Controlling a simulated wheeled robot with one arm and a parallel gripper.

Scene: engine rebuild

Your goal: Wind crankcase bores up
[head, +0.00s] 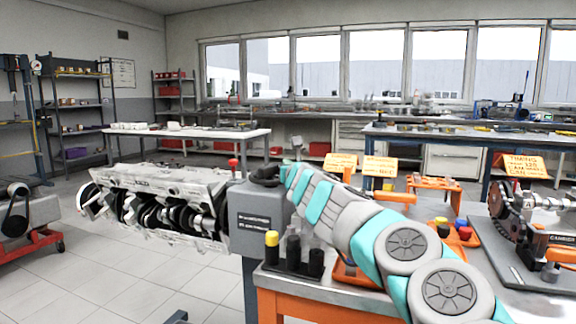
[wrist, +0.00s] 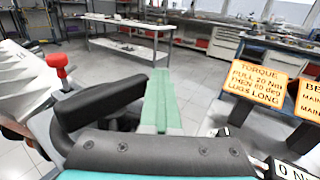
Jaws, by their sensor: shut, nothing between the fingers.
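The crankcase (head: 160,182) is a long pale metal casting, held roughly level at the left of the head view. Dark openings and round shiny parts show along its lower side; I cannot tell which way its bores face. Its right end meets a grey stand box (head: 258,215) with a lettered plate. A red knob (head: 233,163) stands by that joint; it also shows in the wrist view (wrist: 60,66). My arm reaches to the box top. My gripper (wrist: 162,76) has its green fingers together and empty, right of the knob. A black part beside them hides what lies below.
An orange-edged bench (head: 335,296) stands right of the stand, with dark capped pieces (head: 293,255) near its corner. Yellow torque signs (wrist: 258,84) stand to the right. A back table (head: 205,133) lies beyond. Tiled floor (head: 110,280) is open at front left.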

